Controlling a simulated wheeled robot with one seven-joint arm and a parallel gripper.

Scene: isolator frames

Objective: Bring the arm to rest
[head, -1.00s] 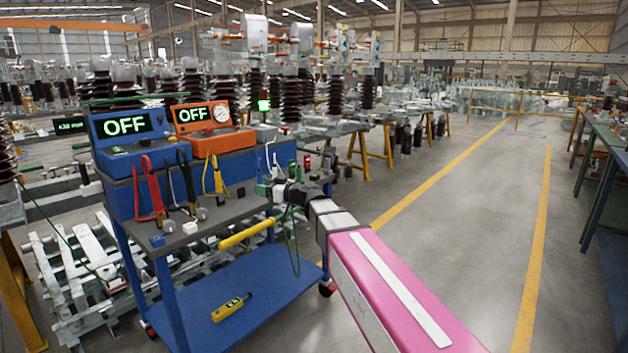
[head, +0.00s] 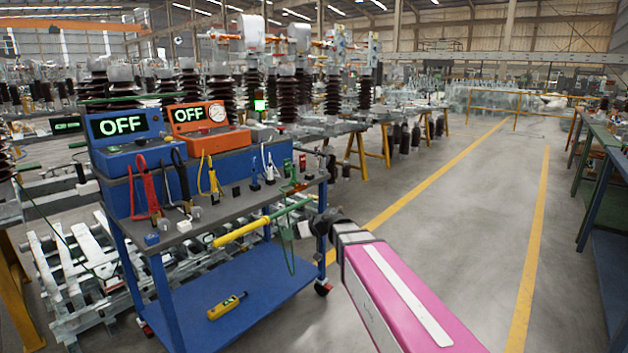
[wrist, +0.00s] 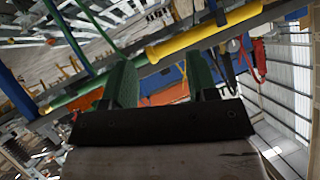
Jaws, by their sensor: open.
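My gripper (head: 288,230) is at the front right corner of the blue cart, low beside its top, on the end of my pink arm. In the wrist view its two green fingers (wrist: 162,72) stand apart with nothing clearly held between them. A green rod with a yellow handle (head: 238,233) lies along the cart's front edge, close to the fingers. In the wrist view the yellow handle (wrist: 195,38) crosses just past the fingertips. I cannot tell whether a finger touches the rod.
The cart's grey top (head: 190,228) carries a blue box (head: 125,155) and an orange box (head: 205,140), both displays reading OFF, plus coloured clamps. A yellow tester (head: 227,306) lies on the lower shelf (head: 270,280). The floor aisle (head: 450,230) to the right is clear.

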